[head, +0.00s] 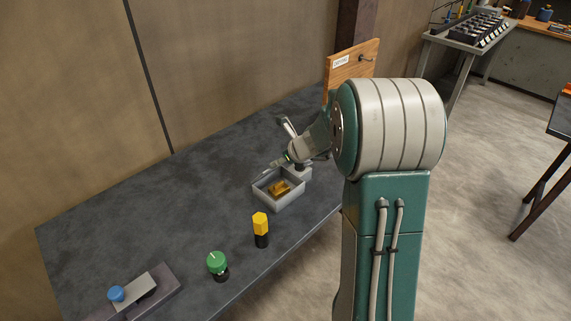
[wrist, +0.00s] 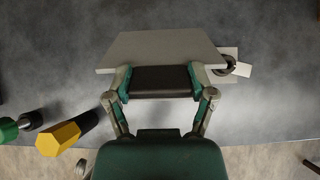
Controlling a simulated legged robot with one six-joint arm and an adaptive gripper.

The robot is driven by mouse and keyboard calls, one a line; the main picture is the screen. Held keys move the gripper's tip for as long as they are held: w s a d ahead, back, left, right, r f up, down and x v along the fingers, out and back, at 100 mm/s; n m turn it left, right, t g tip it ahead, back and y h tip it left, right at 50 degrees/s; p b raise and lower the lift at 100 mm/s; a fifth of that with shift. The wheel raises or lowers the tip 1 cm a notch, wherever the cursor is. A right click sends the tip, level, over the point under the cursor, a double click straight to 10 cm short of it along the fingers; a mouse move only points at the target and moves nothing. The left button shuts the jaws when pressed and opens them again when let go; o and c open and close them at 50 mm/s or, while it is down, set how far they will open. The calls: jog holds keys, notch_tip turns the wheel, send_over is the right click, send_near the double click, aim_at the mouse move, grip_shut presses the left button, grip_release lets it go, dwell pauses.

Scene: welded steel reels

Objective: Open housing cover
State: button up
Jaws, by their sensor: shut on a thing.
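The housing is an open grey box (head: 278,197) on the dark bench, with a gold-coloured piece (head: 279,187) inside it. In the wrist view a flat pale grey plate (wrist: 160,47), which looks like the cover, lies just beyond my fingertips. My gripper (wrist: 161,83) is shut on a dark bar at the near edge of this plate. In the head view my gripper (head: 287,160) is at the far side of the box, and the inside of the box is uncovered. My arm and gripper hide most of the cover there.
A yellow hexagonal knob (head: 260,224), a green knob (head: 217,262) and a blue knob (head: 117,293) on a grey plate stand toward the near left. A wooden board (head: 350,66) with a hook and label stands behind my arm. The bench's left part is clear.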

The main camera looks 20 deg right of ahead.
jog(key=w+a+r, duration=0.2)
jog(key=w+a, duration=0.1)
jog(key=w, duration=0.6)
jog(key=shift+r, duration=0.2)
dwell(0.4)
jog(key=o, duration=1.3)
jog(key=shift+a, duration=0.1)
jog(key=shift+c, duration=0.2)
jog(key=shift+s+f, duration=0.1)
